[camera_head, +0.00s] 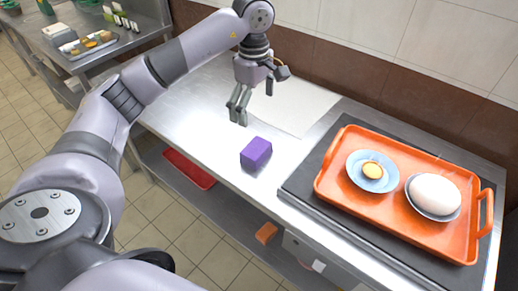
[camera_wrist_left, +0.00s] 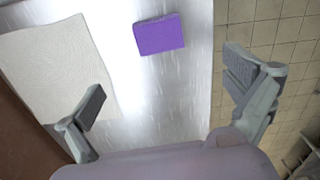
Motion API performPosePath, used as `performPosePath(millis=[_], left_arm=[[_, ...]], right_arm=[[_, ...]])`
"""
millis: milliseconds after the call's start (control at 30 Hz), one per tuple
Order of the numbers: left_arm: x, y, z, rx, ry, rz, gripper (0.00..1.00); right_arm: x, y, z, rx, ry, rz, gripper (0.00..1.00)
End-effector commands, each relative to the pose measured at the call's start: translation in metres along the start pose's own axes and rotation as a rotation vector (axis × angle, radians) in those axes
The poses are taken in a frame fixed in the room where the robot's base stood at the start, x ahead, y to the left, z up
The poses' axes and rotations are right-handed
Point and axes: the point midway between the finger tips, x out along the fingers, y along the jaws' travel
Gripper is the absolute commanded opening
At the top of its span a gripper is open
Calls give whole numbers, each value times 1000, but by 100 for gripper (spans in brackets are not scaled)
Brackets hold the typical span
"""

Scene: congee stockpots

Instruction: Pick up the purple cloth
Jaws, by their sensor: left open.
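The purple cloth (camera_head: 256,153) is a small block-like folded piece on the steel counter, left of the dark board. In the left wrist view the purple cloth (camera_wrist_left: 159,34) lies flat, at the top, centred a little left of the middle between the fingers. My left gripper (camera_head: 239,108) hangs above the counter, behind and slightly left of the cloth in the head view, apart from it. Its fingers are spread wide and empty in the left wrist view (camera_wrist_left: 168,85). My right gripper is not seen.
An orange tray (camera_head: 329,191) with a small blue bowl (camera_head: 371,184) and a large white egg-like thing (camera_head: 434,194) stands on a dark board (camera_head: 300,184) at the right. A pale textured mat (camera_head: 297,106) lies by the tiled wall. A red tray (camera_head: 188,170) is on the lower shelf.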

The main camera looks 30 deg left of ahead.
Motion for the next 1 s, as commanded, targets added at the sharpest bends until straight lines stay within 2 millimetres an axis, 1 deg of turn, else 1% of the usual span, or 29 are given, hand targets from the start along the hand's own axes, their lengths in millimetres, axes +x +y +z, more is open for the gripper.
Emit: performPosePath(millis=[67, 400, 500, 600, 733, 833, 1000], left_arm=[[10, -2, -3, -2, 11, -9, 100], [82, -2, -2, -1, 7, -11, 100], [100, -2, -2, -1, 6, -9, 100], [112, -1, -2, -2, 7, -6, 100], [119, -1, -2, -2, 6, -6, 100], [127, 1, -2, -1, 5, -8, 100], [154, 5, -1, -1, 4, -9, 100]], right_arm=[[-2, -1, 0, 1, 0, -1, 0], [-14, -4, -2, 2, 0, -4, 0], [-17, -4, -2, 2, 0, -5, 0], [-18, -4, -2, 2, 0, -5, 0], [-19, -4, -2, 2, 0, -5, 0], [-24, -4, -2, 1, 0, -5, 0], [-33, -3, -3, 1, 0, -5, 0]])
